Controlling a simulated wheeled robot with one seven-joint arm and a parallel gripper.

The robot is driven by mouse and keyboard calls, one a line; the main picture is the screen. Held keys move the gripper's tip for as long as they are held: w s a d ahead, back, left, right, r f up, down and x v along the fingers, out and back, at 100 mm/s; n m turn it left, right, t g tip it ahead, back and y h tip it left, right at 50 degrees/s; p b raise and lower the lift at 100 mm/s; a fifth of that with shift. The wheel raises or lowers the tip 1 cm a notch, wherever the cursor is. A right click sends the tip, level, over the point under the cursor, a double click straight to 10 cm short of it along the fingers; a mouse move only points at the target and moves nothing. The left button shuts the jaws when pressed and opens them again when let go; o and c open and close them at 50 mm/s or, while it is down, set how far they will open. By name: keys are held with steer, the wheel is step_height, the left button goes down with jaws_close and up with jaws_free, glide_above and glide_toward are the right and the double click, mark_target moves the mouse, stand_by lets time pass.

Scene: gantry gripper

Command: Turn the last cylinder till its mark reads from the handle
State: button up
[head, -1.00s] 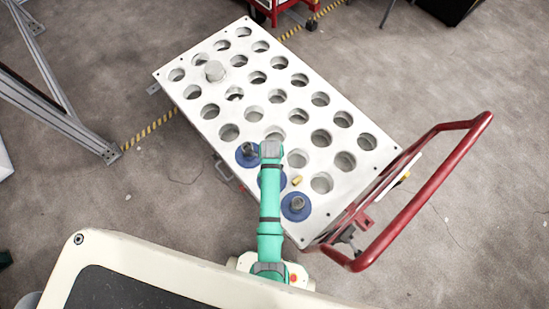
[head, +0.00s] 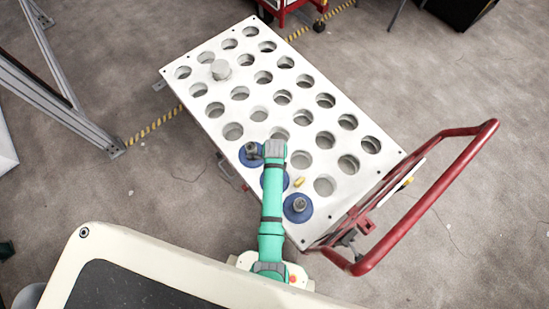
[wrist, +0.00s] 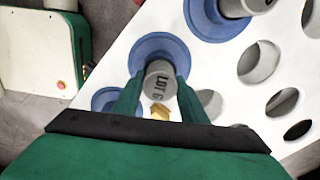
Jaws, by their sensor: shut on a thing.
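My gripper (wrist: 155,100) is shut on a grey cylinder (wrist: 160,76) that stands on a blue disc (wrist: 150,50) in the wrist view. Dark lettering, looking like LOT and a figure, shows on the cylinder between the green fingers. In the head view this middle disc (head: 265,181) is mostly hidden under my arm, and the fingers are hidden too. Two more blue discs with grey cylinders sit either side of it along the near edge, the left one (head: 243,161) and the right one (head: 298,216). The red handle (head: 445,190) rises at the plate's right end.
The white plate (head: 300,100) has rows of empty round holes. A small yellow piece (head: 299,182) lies near the middle disc. A metal frame (head: 60,95) stands at left; a red cart (head: 290,8) is behind.

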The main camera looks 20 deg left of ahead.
stand_by(0.3)
steer(key=shift+n, duration=1.5)
steer(key=shift+n, duration=1.5)
steer(key=shift+n, duration=1.5)
steer(key=o, duration=1.5)
